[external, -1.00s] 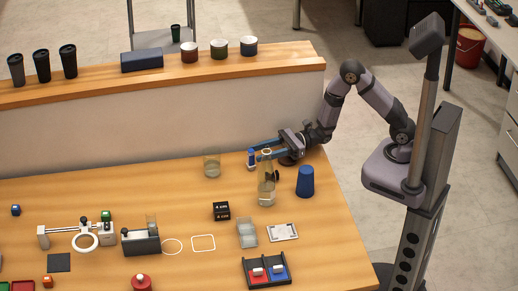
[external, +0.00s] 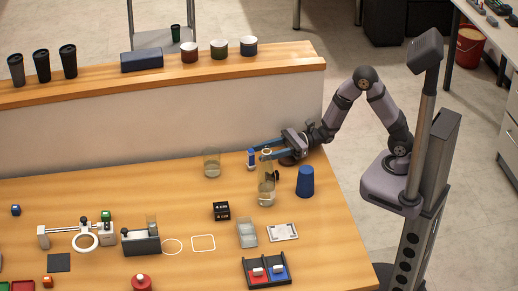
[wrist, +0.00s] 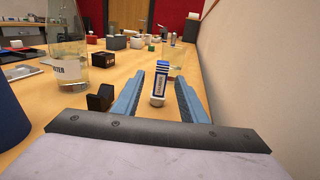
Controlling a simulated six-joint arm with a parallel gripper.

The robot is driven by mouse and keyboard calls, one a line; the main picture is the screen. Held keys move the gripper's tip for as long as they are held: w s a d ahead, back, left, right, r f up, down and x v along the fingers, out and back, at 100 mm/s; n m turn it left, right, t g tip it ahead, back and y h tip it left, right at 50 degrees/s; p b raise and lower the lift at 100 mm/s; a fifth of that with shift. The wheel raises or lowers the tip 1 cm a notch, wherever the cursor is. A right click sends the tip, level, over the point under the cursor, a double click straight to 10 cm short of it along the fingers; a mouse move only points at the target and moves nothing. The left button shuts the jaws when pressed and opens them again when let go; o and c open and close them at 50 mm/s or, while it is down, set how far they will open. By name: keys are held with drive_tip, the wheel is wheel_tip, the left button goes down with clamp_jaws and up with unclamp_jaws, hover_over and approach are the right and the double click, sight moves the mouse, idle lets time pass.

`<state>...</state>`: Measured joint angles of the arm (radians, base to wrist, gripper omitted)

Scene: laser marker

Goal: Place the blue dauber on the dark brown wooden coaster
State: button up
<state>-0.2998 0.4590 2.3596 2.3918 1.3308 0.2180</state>
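The blue dauber (external: 251,158) is a small upright bottle with a blue and white body, standing on the table near the back wall panel. In the wrist view the dauber (wrist: 159,84) appears ahead, framed between the two blue fingers. My gripper (external: 258,150) is open and empty, its fingers pointing left toward the dauber; the open gripper (wrist: 159,78) also shows in the wrist view. A dark patch (external: 287,161) on the table beneath my gripper may be the dark brown coaster; it is mostly hidden, so I cannot be sure.
A clear flask (external: 266,185) stands close in front of the fingers, and a blue cup (external: 305,182) is to its right. A glass beaker (external: 211,162) is left of the dauber. The wall panel (external: 180,124) runs close behind. A black block (external: 221,211) lies nearer the front.

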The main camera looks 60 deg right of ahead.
sight(254, 154)
drive_tip(key=x, duration=0.1)
drive_tip(key=p+x, duration=0.1)
drive_tip(key=x, duration=0.1)
drive_tip(key=shift+w+a+r, duration=0.2)
drive_tip(key=shift+w+r, duration=0.05)
drive_tip(key=shift+x, duration=0.75)
clamp_jaws()
